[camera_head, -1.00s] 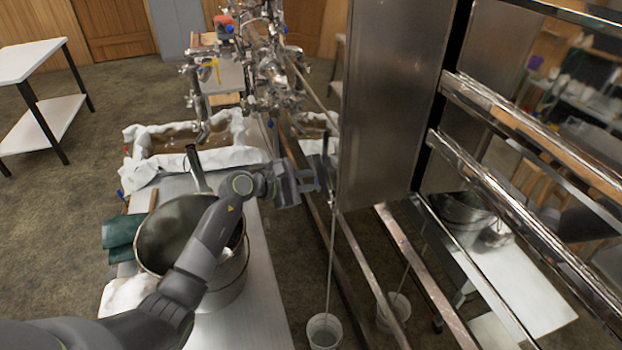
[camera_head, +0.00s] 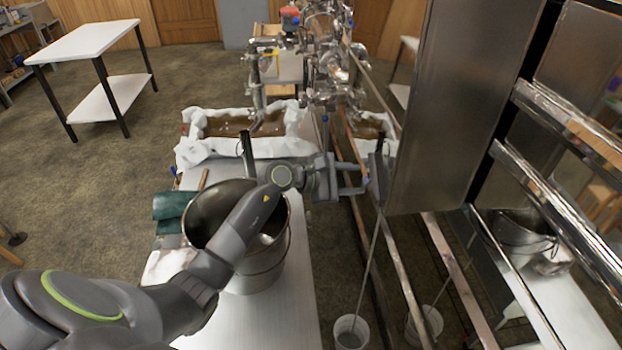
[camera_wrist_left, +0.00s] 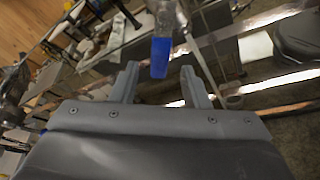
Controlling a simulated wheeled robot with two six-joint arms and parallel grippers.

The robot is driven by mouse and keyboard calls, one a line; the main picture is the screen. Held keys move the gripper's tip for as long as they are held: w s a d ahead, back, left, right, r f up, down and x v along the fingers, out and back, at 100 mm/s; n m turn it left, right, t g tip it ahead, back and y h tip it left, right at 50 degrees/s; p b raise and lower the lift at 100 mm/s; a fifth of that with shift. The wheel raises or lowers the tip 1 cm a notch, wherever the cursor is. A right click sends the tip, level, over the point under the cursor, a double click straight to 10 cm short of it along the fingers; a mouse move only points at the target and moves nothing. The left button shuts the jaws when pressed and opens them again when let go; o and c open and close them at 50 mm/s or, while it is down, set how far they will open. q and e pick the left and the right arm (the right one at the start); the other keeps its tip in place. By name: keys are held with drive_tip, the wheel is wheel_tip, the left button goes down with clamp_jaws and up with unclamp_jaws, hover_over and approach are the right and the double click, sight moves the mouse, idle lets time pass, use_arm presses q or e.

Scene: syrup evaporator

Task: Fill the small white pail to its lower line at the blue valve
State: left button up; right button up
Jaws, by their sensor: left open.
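My left gripper (camera_head: 364,178) is open beside the lower edge of a metal panel. In the left wrist view, a blue valve handle (camera_wrist_left: 160,57) lies between its open fingers (camera_wrist_left: 160,85), with gaps on both sides. A small white pail (camera_head: 351,332) stands low, below the gripper. A thin grey line runs down into it; I cannot tell whether it is a stream or a rod. The pail's marks and fill level are too small to read. My right gripper is not in view.
A large metal pot (camera_head: 262,255) stands on the white bench (camera_head: 290,310) under my left arm. A second pail-like shape (camera_head: 425,325) shows right of the first, perhaps a reflection. Metal rails fill the right. A white table (camera_head: 90,42) stands far left, with open floor around it.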

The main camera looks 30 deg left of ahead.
use_arm(q)
drive_tip(key=b+v, duration=0.3)
drive_tip(key=v, duration=1.1)
drive_tip(key=shift+s+a+r+b, duration=0.15)
drive_tip(key=shift+s+a+b, duration=0.05)
drive_tip(key=shift+b, duration=0.15)
